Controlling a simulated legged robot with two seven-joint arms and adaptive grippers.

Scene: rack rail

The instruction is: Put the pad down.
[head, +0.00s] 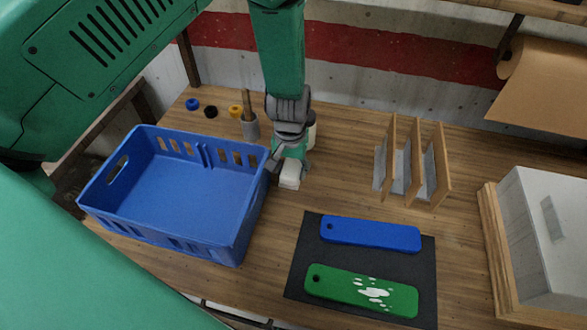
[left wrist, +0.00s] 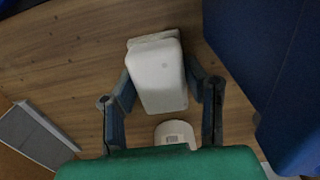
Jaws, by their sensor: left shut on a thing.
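My left gripper (head: 287,163) points down just right of the blue crate, shut on a white pad (head: 290,180). In the left wrist view the pad (left wrist: 157,75) sits between both fingers (left wrist: 160,100). It is over the wooden table; I cannot tell whether it touches the wood. A green board (head: 335,287) with white patches lies on the dark mat (head: 310,250) at the front. A blue board (head: 370,234) lies behind it on the same mat. My right gripper is not in view.
The blue crate (head: 240,235) stands close left of the gripper, empty. A cup with sticks (head: 249,127) and several small caps stand behind. A wooden divider rack (head: 436,165) is at right, with a grey-white box (head: 550,230) beyond. Bare table lies between crate and rack.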

